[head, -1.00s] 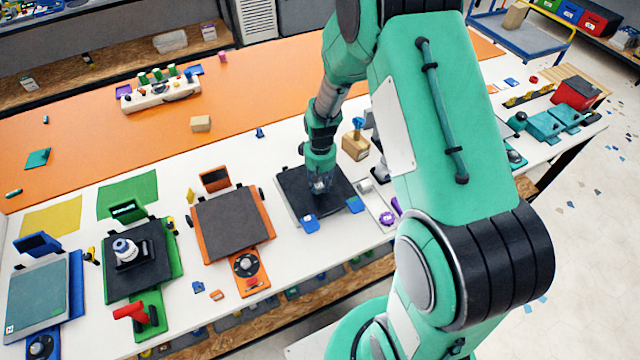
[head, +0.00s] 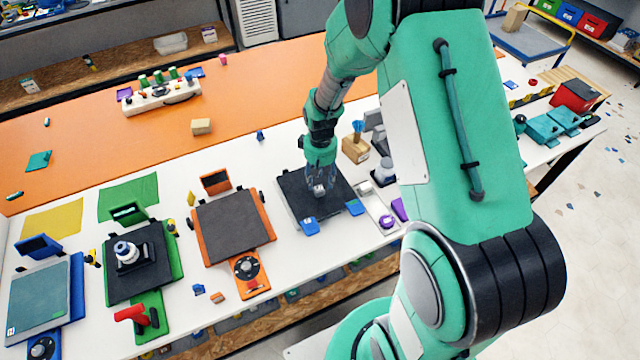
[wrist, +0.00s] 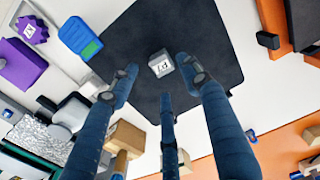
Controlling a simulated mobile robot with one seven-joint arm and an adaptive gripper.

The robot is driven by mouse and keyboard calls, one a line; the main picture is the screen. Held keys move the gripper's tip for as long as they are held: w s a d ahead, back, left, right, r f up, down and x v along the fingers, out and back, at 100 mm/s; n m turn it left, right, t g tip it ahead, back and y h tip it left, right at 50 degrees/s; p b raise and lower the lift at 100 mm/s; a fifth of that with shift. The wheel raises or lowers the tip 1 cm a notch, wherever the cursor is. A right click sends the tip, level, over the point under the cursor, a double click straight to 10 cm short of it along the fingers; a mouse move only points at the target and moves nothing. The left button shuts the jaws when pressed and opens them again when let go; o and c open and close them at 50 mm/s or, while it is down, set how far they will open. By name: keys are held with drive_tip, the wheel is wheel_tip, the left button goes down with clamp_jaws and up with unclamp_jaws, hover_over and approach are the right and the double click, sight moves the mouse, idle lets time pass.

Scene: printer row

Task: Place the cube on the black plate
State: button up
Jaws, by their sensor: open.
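A small light-grey cube (wrist: 161,63) with a dark mark on its top lies on the black plate (wrist: 215,40) in the wrist view, well inside its edges. In the head view the cube (head: 319,190) shows as a pale spot on the black plate (head: 290,190), just below my fingers. My gripper (head: 320,178) is over the plate. In the wrist view my gripper (wrist: 160,82) has its fingers spread apart around and above the cube, with no finger visibly closed on it.
A blue block (head: 309,225) sits at the plate's front edge. A wooden block with a blue item (head: 355,147) stands behind right. A purple round part (head: 387,221) lies in a light tray at right. An orange printer (head: 235,225) stands left.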

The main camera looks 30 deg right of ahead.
wheel_tip(320, 180, up, 8)
drive_tip(key=shift+f+p, duration=0.15)
drive_tip(key=shift+p, duration=0.3)
idle(0.4)
wheel_tip(320, 180, up, 13)
drive_tip(key=t, duration=0.1)
hover_over(320, 188)
drive_tip(key=s+a, duration=0.3)
drive_tip(key=s, duration=0.1)
drive_tip(key=s+a+r+t, duration=0.2)
drive_tip(key=s+r, duration=0.4)
drive_tip(key=r, duration=0.4)
drive_tip(key=s+a+r+t, duration=0.1)
drive_tip(key=s+r, duration=0.3)
drive_tip(key=s, duration=0.4)
drive_tip(key=s+a+r+m+t, duration=0.1)
drive_tip(key=s+a+r, duration=0.2)
drive_tip(key=s, duration=0.6)
wheel_tip(320, 188, up, 2)
drive_tip(key=shift+r, duration=0.15)
drive_tip(key=shift+a, duration=0.1)
